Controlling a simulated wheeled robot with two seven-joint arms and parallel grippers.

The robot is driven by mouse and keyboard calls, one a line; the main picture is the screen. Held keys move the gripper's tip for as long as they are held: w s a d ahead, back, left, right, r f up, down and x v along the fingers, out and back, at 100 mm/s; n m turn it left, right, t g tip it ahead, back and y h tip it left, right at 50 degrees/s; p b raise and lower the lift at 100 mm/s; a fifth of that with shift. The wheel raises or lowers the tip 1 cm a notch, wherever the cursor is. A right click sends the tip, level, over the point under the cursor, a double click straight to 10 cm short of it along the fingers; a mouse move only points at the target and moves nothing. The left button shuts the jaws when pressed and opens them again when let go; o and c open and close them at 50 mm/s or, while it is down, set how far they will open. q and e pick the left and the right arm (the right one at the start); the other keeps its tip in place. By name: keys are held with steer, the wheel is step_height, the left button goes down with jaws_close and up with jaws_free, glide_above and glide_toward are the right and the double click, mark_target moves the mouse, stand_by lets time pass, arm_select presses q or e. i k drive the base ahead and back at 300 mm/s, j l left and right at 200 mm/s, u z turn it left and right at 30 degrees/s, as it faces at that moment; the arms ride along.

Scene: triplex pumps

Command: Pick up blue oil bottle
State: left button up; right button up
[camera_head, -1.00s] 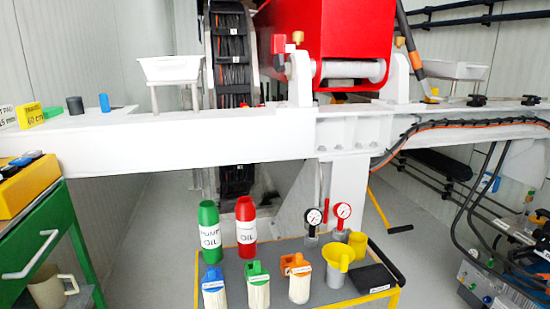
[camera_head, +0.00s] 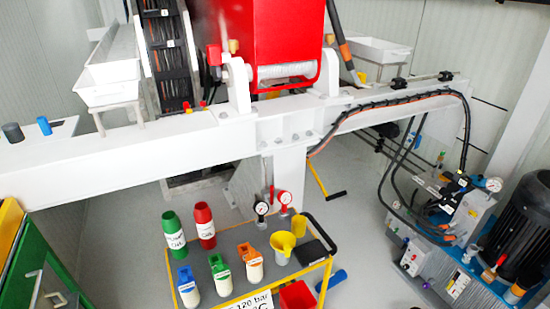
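No bottle with an all-blue body and a readable OIL label shows. A blue-topped item with a pale lower part (camera_head: 187,286) stands at the front left of the cart (camera_head: 240,299); whether it is a bottle or a brush I cannot tell. A green bottle (camera_head: 174,234) and a red bottle (camera_head: 204,225) with white labels stand upright behind it. A green-topped item (camera_head: 220,274) and an orange-topped item (camera_head: 250,262) stand to its right. Neither of my grippers is in view.
A yellow funnel jug (camera_head: 283,245), two gauges (camera_head: 262,208) and a black box (camera_head: 312,251) share the cart. A red bin (camera_head: 297,295) hangs at its front. A white beam (camera_head: 110,165) crosses behind. A green cabinet (camera_head: 45,275) stands left and a pump unit (camera_head: 450,230) right.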

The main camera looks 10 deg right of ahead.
mark_target(336, 278)
steer(key=z, duration=0.95)
